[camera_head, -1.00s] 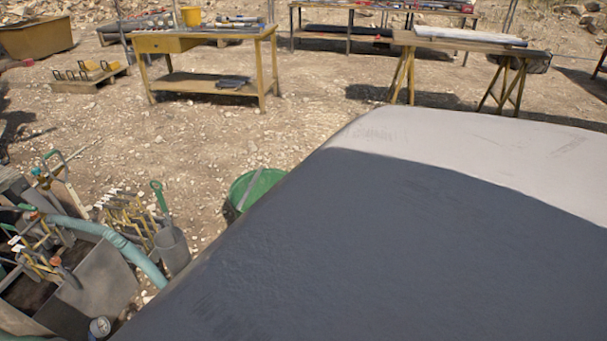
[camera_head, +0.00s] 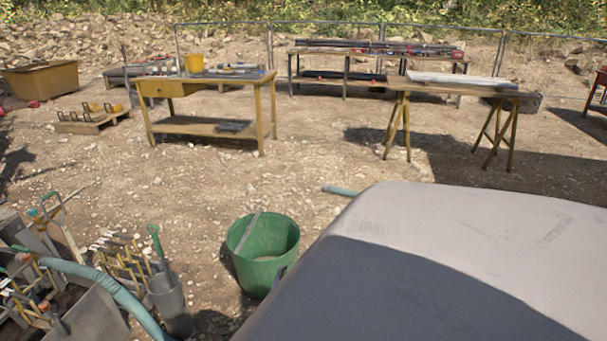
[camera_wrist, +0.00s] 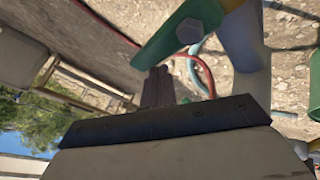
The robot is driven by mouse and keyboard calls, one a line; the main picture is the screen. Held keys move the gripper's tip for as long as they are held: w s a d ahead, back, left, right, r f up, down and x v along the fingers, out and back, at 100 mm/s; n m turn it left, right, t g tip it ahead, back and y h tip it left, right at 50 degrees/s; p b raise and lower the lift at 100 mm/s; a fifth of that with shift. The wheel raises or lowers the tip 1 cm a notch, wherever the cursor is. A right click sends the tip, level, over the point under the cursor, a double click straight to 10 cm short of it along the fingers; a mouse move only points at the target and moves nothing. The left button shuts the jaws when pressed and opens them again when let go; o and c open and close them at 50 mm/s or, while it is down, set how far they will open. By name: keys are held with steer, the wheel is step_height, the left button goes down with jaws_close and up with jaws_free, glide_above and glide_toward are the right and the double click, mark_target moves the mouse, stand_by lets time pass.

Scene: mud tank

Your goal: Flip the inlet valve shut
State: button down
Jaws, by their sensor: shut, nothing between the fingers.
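In the wrist view, a green lever (camera_wrist: 168,38) with a large hex bolt slants across the top middle. A pale grey pipe (camera_wrist: 243,55) stands beside it on the right. I take the green lever to be the valve handle; its full shape and how far it is turned are hard to tell. My gripper (camera_wrist: 158,72) is shut and empty, with its dark fingertips close below the lever's lower end. I cannot tell whether they touch. The head view does not show the gripper or the valve clearly.
In the wrist view, a red hose (camera_wrist: 207,72) curves behind the lever. In the head view, a green bucket (camera_head: 263,262), a teal hose (camera_head: 120,292) and a grey tool bin (camera_head: 85,322) stand on gravel. Workbenches (camera_head: 205,127) are farther back, with open ground between.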

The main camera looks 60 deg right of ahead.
steer(key=shift+r, duration=0.1)
stand_by(0.7)
steer(key=b+v, duration=0.2)
steer(key=v, duration=1.1)
steer(key=shift+w+r, duration=0.25)
steer(key=shift+a, duration=0.15)
